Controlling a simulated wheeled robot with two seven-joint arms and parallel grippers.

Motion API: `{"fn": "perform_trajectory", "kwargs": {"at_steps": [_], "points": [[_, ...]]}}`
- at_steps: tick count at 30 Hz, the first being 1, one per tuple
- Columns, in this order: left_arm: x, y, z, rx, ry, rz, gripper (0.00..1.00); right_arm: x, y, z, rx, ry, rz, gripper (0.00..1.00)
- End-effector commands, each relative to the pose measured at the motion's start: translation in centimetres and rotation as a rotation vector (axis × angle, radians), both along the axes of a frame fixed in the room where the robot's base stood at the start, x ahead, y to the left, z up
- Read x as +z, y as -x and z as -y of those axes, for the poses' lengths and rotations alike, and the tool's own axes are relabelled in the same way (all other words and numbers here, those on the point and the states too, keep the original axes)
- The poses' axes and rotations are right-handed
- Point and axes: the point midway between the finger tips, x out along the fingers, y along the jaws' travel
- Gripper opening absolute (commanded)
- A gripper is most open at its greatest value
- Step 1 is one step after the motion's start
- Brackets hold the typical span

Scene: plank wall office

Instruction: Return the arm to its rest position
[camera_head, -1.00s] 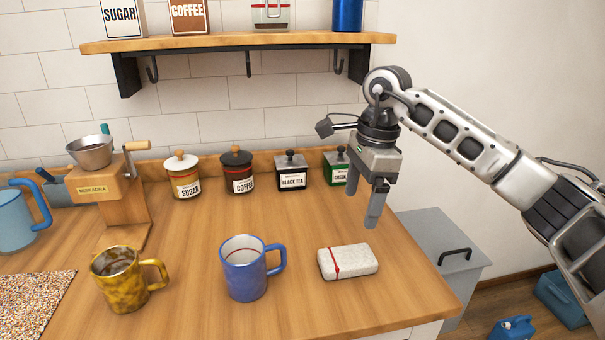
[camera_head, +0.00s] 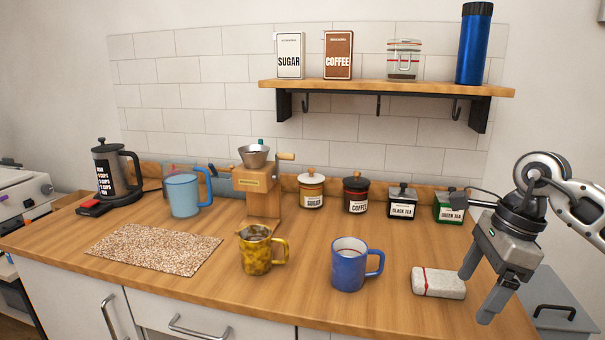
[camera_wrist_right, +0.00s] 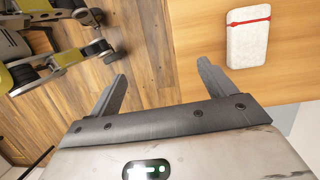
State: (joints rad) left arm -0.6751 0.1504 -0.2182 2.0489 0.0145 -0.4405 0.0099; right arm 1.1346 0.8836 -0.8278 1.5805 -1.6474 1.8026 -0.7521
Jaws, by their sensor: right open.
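My right gripper (camera_head: 480,288) is at the right end of the counter in the head view, fingers pointing down and apart, with nothing between them. The right wrist view shows its two open fingers (camera_wrist_right: 160,88) over the wooden floor and the counter's edge. A white block with a red band (camera_head: 438,282) lies on the counter just left of the gripper in the head view, apart from the fingers in the wrist view (camera_wrist_right: 248,38). My left gripper is not in view.
A blue mug (camera_head: 348,270) and a yellow mug (camera_head: 256,254) stand left of the block. Canisters (camera_head: 402,206) line the back under a wall shelf (camera_head: 380,88). A speckled mat (camera_head: 155,248) lies on the left. A grey bin (camera_head: 545,300) stands beyond the right edge.

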Motion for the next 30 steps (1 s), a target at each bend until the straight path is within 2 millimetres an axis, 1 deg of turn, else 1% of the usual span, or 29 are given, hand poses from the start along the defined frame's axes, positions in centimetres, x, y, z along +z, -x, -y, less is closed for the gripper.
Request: {"fn": "perform_trajectory", "kwargs": {"at_steps": [1, 5, 8, 11, 12, 14, 15, 17, 18, 20, 21, 23, 24, 26, 27, 29, 30], "points": [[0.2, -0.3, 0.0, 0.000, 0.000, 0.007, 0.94, -0.8, 0.2, -1.3, 0.006, -0.042, -0.009, 0.83], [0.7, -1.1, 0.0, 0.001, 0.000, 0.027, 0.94, -2.3, 0.7, -4.7, 0.012, -0.172, -0.031, 0.83], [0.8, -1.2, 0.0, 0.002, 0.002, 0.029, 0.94, -3.4, 1.4, -8.0, 0.006, -0.302, -0.060, 0.83], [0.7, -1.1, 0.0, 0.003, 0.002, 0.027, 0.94, -4.4, 2.5, -12.0, -0.020, -0.474, -0.112, 0.83], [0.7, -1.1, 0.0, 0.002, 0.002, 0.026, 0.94, -4.6, 3.2, -14.0, -0.040, -0.566, -0.144, 0.83], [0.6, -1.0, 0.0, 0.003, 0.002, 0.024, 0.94, -4.8, 4.4, -17.2, -0.096, -0.734, -0.216, 0.83], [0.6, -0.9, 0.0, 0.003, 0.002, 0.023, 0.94, -4.6, 5.1, -19.4, -0.151, -0.863, -0.275, 0.83], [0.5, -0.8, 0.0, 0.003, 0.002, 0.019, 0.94, -3.8, 6.1, -22.0, -0.269, -1.069, -0.389, 0.83], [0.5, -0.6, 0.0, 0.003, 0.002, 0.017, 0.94, -3.2, 6.4, -23.3, -0.368, -1.205, -0.476, 0.83], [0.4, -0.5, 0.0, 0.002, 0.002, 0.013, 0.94, -2.5, 6.4, -24.2, -0.539, -1.394, -0.612, 0.83], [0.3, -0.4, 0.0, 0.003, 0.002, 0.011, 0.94, -2.3, 6.1, -24.2, -0.670, -1.509, -0.711, 0.83], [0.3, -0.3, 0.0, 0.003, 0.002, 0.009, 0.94, -2.7, 5.5, -23.6, -0.888, -1.663, -0.864, 0.83], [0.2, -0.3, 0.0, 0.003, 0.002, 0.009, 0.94, -3.5, 5.0, -22.8, -1.048, -1.751, -0.970, 0.83], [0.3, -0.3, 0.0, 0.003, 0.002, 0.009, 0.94, -5.7, 4.6, -21.1, -1.309, -1.861, -1.134, 0.83], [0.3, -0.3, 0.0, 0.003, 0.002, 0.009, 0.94, -7.7, 4.6, -19.8, -1.497, -1.915, -1.242, 0.83], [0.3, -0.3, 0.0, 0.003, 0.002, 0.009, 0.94, -11.4, 5.3, -17.8, -1.799, -1.964, -1.399, 0.83], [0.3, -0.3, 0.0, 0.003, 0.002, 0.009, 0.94, -14.1, 6.2, -16.6, 1.946, 1.921, 1.457, 0.83]]}}
